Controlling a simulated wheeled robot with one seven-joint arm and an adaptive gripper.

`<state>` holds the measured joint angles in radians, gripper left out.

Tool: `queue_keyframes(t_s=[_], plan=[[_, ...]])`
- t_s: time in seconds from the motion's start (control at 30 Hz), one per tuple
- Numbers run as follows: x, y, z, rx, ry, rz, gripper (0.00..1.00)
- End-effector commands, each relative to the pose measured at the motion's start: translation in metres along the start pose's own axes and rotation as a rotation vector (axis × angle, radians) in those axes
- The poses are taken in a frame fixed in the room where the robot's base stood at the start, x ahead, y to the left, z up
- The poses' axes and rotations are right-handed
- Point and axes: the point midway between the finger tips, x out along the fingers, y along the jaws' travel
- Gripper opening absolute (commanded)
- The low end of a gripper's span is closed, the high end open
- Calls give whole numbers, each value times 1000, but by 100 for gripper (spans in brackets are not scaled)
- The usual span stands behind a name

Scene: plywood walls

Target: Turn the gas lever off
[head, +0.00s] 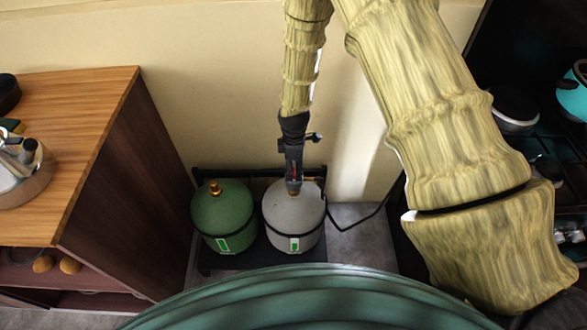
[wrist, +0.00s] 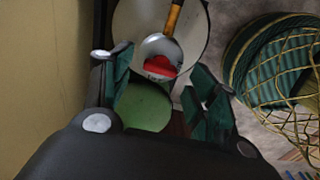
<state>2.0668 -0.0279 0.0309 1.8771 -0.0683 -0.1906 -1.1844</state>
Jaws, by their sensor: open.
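In the wrist view, the white cylinder's top (wrist: 133,22) is at the upper middle. A brass stem (wrist: 174,17) and a round silvery valve part with a red piece, apparently the gas lever (wrist: 160,66), show against it. My open gripper (wrist: 158,76) has one dark green finger on each side of the red piece. I cannot tell whether either finger touches it.
A green cylinder (head: 223,218) with a brass valve stands left of the white one; its top shows below the lever in the wrist view (wrist: 145,106). A black hose (head: 362,216) runs right. A wooden cabinet (head: 112,170) stands left, a dark stove (head: 545,135) right.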

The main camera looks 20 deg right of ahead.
Motion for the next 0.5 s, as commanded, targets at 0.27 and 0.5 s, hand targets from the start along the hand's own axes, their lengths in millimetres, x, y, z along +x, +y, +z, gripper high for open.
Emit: queue_keyframes(t_s=[0.27, 0.5], plan=[[16, 0, 0, 0, 0, 1, 59], [18, 0, 0, 0, 0, 1, 59]])
